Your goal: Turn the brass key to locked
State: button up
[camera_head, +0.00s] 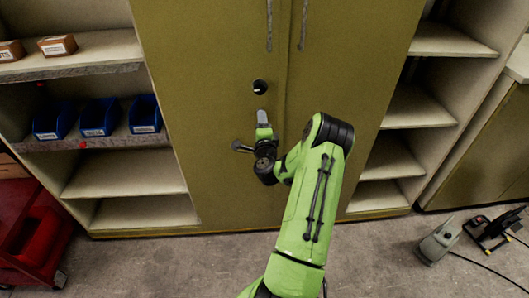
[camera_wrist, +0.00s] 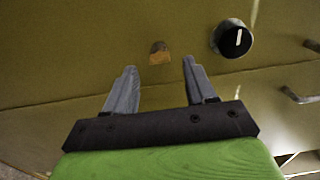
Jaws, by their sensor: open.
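The brass key (camera_wrist: 159,57) is a small brownish piece standing out from the olive cabinet door in the wrist view. It shows just beyond and between the two grey fingertips of my gripper (camera_wrist: 159,64). My gripper is open, with a gap between the fingers, and does not visibly touch the key. In the head view my gripper (camera_head: 262,116) is in front of the left cabinet door (camera_head: 215,120), just below a black round knob (camera_head: 259,87). The key cannot be made out there. The knob also shows in the wrist view (camera_wrist: 231,38), with a white mark.
Two long door handles (camera_head: 269,25) (camera_head: 302,25) hang above the knob beside the door seam. Open shelves with blue bins (camera_head: 99,117) stand left, and emptier shelves (camera_head: 418,107) right. A red cart (camera_head: 35,230) is at lower left. Equipment (camera_head: 438,241) lies on the floor at right.

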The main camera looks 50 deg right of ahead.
jog(key=b+v, duration=1)
jog(key=v, duration=0.2)
dwell(0.5)
